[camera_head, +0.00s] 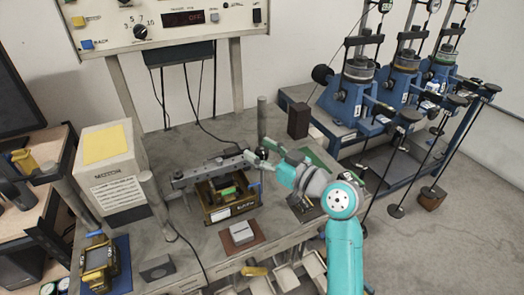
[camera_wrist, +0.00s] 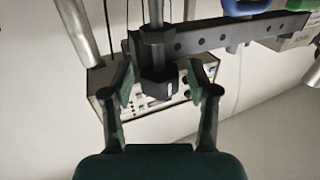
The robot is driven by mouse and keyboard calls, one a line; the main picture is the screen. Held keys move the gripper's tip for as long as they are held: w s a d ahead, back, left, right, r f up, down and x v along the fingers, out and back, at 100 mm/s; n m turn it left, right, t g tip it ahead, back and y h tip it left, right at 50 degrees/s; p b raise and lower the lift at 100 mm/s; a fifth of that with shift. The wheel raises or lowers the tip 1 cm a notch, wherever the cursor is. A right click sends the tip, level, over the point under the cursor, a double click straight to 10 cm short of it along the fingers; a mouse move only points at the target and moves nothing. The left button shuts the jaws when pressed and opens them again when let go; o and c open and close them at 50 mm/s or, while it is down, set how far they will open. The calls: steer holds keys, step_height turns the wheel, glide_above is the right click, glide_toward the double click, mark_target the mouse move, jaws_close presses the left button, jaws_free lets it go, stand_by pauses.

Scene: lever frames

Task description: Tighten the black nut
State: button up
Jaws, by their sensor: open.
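The black nut (camera_wrist: 158,92) is a dark block with flat faces at the end of a dark rod in the wrist view. My gripper (camera_wrist: 161,82) is open, with one green-padded finger on each side of the nut. A gap shows between each finger and the nut, so neither finger appears to touch it. In the head view my gripper (camera_head: 262,158) is at the right end of the dark perforated bar (camera_head: 205,170). The nut is too small to make out there. The bar also shows in the wrist view (camera_wrist: 215,35), just beyond the rod.
The bar lies above a black and yellow box (camera_head: 232,208) on the grey bench. Upright posts (camera_head: 262,118) stand near the bar. A control panel (camera_head: 165,25) is above the back of the bench. Blue soil-test machines (camera_head: 358,100) stand at the right.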

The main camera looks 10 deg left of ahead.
jaws_close()
steer(key=shift+t, duration=0.3)
steer(key=shift+s+a+m+t+h, duration=0.1)
steer(key=shift+m+t+h, duration=1.4)
steer(key=shift+h, duration=0.1)
steer(key=shift+m+t+h, duration=1.5)
steer(key=shift+m+h, duration=0.4)
steer(key=shift+h, duration=0.5)
steer(key=shift+m+t+h, duration=0.3)
steer(key=shift+m+h, duration=0.1)
steer(key=shift+h, duration=0.3)
jaws_free()
